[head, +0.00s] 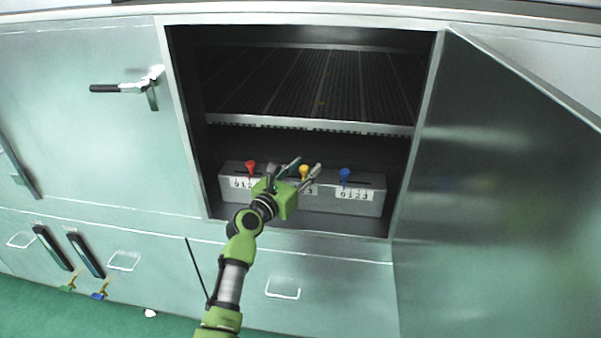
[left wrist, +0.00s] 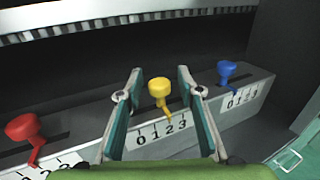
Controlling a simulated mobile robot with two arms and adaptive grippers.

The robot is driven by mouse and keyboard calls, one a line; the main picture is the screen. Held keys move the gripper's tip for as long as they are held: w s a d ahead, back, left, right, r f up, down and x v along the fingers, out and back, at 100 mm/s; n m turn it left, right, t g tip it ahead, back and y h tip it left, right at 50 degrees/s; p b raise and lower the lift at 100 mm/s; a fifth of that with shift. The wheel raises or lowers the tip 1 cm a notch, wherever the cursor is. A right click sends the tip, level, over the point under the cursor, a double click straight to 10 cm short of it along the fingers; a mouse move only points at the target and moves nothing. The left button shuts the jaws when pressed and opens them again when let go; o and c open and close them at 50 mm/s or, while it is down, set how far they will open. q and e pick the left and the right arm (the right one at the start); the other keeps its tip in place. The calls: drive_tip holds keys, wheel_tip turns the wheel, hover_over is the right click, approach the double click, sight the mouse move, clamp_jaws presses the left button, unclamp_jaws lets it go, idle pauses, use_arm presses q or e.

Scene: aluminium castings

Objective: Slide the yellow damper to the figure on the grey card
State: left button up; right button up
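The yellow damper (head: 304,171) is a knob with a pointer on the grey slotted box (head: 372,194) inside the open cabinet. In the left wrist view, the yellow damper (left wrist: 160,90) stands above a white scale (left wrist: 162,134) marked 0 to 3, its pointer tip near the 2. My left gripper (head: 307,163) is open, and in the left wrist view its fingers (left wrist: 160,72) are on either side of the damper with gaps visible. In the head view the gripper partly covers the yellow scale. I cannot make out a grey card. My right gripper is not in view.
A red damper (head: 251,167) is left of the yellow one, a blue damper (head: 345,174) right, each with its own scale. A ribbed shelf (head: 310,123) lies above the box. The cabinet door (head: 500,190) is open at right.

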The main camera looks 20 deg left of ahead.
use_arm(q)
drive_tip(key=s+a, duration=0.2)
drive_tip(key=s, duration=0.9)
drive_tip(key=shift+s, duration=0.4)
drive_tip(key=shift+d+f, duration=0.1)
drive_tip(key=shift+d, duration=0.05)
